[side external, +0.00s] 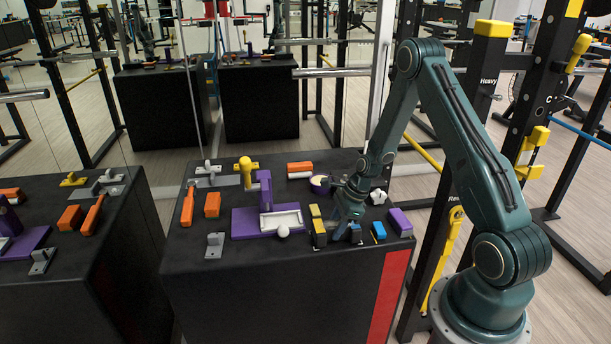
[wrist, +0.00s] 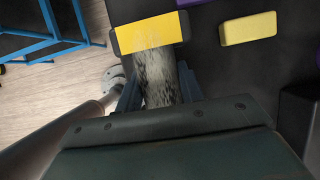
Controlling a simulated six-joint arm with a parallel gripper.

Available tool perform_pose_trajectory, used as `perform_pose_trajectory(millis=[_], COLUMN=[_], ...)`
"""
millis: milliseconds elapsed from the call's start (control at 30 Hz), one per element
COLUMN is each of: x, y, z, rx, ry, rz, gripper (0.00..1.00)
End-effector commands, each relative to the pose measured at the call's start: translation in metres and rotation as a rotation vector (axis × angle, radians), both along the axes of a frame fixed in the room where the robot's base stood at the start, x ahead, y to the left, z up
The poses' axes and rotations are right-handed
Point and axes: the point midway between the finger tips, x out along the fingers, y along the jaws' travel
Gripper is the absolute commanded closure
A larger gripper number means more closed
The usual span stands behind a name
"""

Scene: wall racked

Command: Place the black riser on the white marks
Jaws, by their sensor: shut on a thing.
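My gripper (side external: 340,222) is low over the front right of the black table, near its front edge. In the wrist view my gripper (wrist: 158,95) is shut with its blue-grey fingers on both sides of a dark, pale-speckled piece, seemingly the black riser (wrist: 157,75). Its full shape is hidden by my gripper, and I cannot tell whether it touches the table.
A second yellow block (side external: 315,211) is close by. Blue blocks (side external: 378,232) and a purple block (side external: 400,222) stand right of my gripper.

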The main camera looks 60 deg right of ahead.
Motion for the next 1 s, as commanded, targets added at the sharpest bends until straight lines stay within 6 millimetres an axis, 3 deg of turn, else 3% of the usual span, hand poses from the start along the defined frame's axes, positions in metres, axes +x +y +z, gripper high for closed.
perform_pose_trajectory(millis=[133,167,233,267,667,1000], x=[0.0,0.0,0.0,0.0,0.0,-0.007], y=[0.0,0.0,0.0,0.0,0.0,-0.007], z=[-0.003,-0.003,-0.003,-0.003,0.0,0.025], rx=[0.001,0.0,0.0,0.0,0.0,0.0], ry=[-0.001,0.0,0.0,0.0,0.0,-0.001], rz=[0.0,0.0,0.0,0.0,0.0,-0.001], gripper=[0.97,0.56,0.42,0.4,0.4,0.4])
